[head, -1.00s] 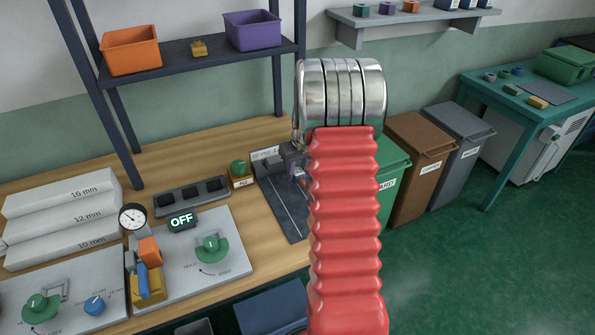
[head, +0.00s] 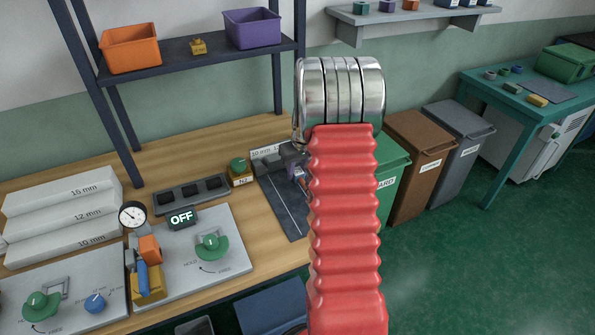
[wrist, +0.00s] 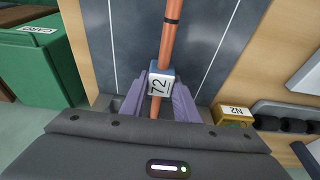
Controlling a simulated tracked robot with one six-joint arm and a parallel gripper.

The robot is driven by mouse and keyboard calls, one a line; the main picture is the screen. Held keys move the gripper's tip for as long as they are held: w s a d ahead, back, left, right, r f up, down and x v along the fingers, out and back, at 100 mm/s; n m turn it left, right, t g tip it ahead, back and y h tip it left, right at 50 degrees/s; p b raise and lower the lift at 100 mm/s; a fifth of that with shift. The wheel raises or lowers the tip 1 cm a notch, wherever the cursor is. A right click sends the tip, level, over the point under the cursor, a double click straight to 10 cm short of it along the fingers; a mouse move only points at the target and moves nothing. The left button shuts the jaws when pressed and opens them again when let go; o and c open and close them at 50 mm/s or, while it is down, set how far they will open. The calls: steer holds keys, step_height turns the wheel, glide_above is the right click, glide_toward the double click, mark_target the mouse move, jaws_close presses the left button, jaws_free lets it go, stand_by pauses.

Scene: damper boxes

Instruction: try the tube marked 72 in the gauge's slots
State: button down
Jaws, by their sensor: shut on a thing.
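The copper tube (wrist: 170,40) carries a white tag marked 72 (wrist: 159,87) and a black band farther up. My gripper (wrist: 160,93) has purple fingers closed on the tube at the tag, over the dark mat. In the head view my gripper (head: 297,168) is mostly hidden behind my red arm sleeve, and the tube cannot be made out there. A grey block lettered 10 mm and 12 (head: 264,153), which looks like the gauge, stands at the mat's back edge. My arm hides its right part, and its slots are not clear.
The dark mat with white lines (head: 280,208) lies at the bench's right end. A yellow block marked N2 (head: 241,180) and a dark tray (head: 192,194) stand left of it. Green (head: 393,178), brown (head: 420,160) and grey bins stand beyond the bench.

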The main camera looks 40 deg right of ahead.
steer(key=shift+s+a+f, duration=0.1)
steer(key=shift+s+f, duration=0.05)
steer(key=shift+f, duration=0.7)
stand_by(0.6)
steer(key=c, duration=1.5)
jaws_free()
steer(key=shift+o, duration=1.1)
steer(key=shift+a, duration=0.2)
steer(key=d+v, duration=0.1)
steer(key=v, duration=1.3)
steer(key=shift+a, duration=0.15)
steer(key=shift+m, duration=0.3)
